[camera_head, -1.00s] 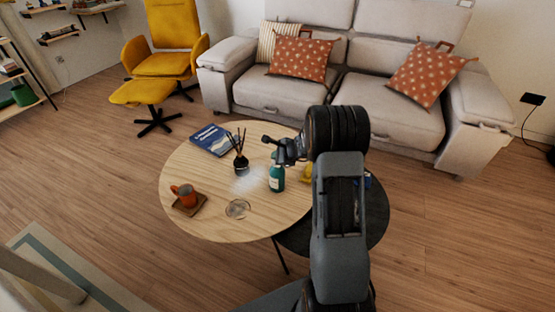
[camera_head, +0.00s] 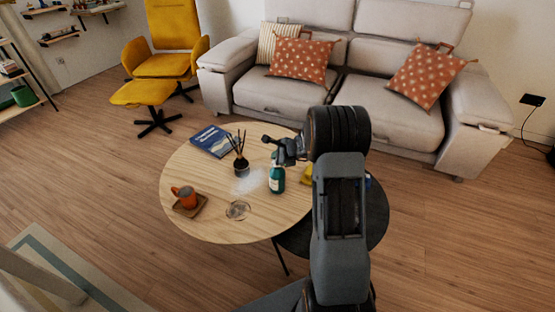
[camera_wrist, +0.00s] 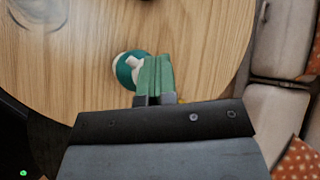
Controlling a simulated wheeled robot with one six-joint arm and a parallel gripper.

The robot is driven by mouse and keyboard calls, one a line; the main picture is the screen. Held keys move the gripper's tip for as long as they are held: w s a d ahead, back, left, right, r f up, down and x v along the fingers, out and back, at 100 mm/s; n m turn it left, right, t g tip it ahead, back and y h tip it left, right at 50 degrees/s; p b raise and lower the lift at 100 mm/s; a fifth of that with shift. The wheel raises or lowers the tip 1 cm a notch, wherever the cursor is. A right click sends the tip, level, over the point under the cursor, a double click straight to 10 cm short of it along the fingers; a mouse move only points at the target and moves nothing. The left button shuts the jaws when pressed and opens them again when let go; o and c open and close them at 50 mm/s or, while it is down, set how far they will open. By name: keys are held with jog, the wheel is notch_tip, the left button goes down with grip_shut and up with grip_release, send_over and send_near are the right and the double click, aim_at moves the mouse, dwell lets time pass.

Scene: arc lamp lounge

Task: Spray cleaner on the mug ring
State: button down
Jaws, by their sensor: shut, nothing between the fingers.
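A teal spray bottle (camera_head: 277,181) with a pale label stands upright on the round wooden table (camera_head: 210,228). My gripper (camera_head: 268,140) is just above it in the head view. In the wrist view the closed green fingers (camera_wrist: 154,76) are right beside the bottle's top (camera_wrist: 127,70); whether they touch it I cannot tell. A whitish misty patch (camera_head: 247,184) lies left of the bottle. A round ring-like outline (camera_head: 237,211) is on the table toward the front, also in the wrist view's upper left (camera_wrist: 38,12); mark or clear dish, I cannot tell.
A black reed diffuser (camera_head: 241,167) stands left of the bottle, with a blue book (camera_head: 211,141) behind it. A lower dark table (camera_head: 376,225) is at right; a sofa (camera_head: 290,93) stands behind.

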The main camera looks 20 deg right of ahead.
jog(key=shift+r+p, duration=2.05)
jog(key=shift+r, duration=0.9)
jog(key=shift+a+n, duration=0.1)
jog(key=shift+n, duration=0.2)
jog(key=s+a+r+n+g+p, duration=0.2)
jog(key=s+a+r+n+g, duration=0.15)
jog(key=s+n, duration=0.3)
jog(key=s+a+r+n+g+p, duration=0.25)
jog(key=s+a+n, duration=0.2)
jog(key=s, duration=0.35)
jog(key=s+a+r+n+h+p, duration=0.1)
jog(key=s+r+n+p, duration=0.2)
jog(key=r, duration=0.5)
jog(key=s+a+r+n+h+p, duration=0.1)
jog(key=s+r+n+p, duration=0.3)
jog(key=s+r, duration=0.3)
jog(key=s+a+r+n+t+h+p, duration=0.1)
jog(key=s+r+p, duration=0.4)
jog(key=r, duration=0.5)
jog(key=a+n, duration=0.1)
jog(key=n, duration=0.1)
jog(key=shift+n+h, duration=0.4)
